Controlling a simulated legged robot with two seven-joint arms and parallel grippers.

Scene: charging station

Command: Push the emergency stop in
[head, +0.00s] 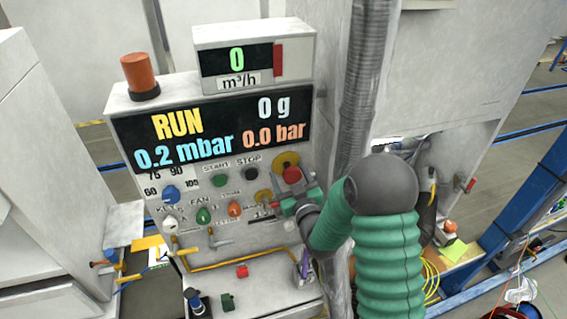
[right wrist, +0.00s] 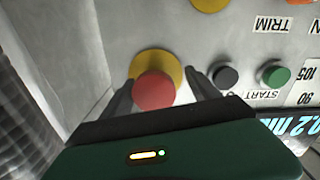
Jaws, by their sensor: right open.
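The emergency stop is a red mushroom button (head: 291,174) on a round yellow plate (head: 284,159), on the right side of the panel under the display. In the right wrist view the red button (right wrist: 154,92) stands in front of its yellow plate (right wrist: 157,65). My right gripper (head: 297,192) is at the button, its arm coming from the right. In the right wrist view its two dark fingers (right wrist: 158,82) are apart, one on each side of the button. I cannot tell whether they touch it. My left gripper is not in view.
Black STOP (head: 251,174) and green START (head: 220,180) buttons sit left of the emergency stop. Coloured knobs are below them. The display (head: 210,128) reads RUN, 0.2 mbar, 0.0 bar. A ribbed hose (head: 362,90) rises just right of the panel. A ledge with small parts lies below.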

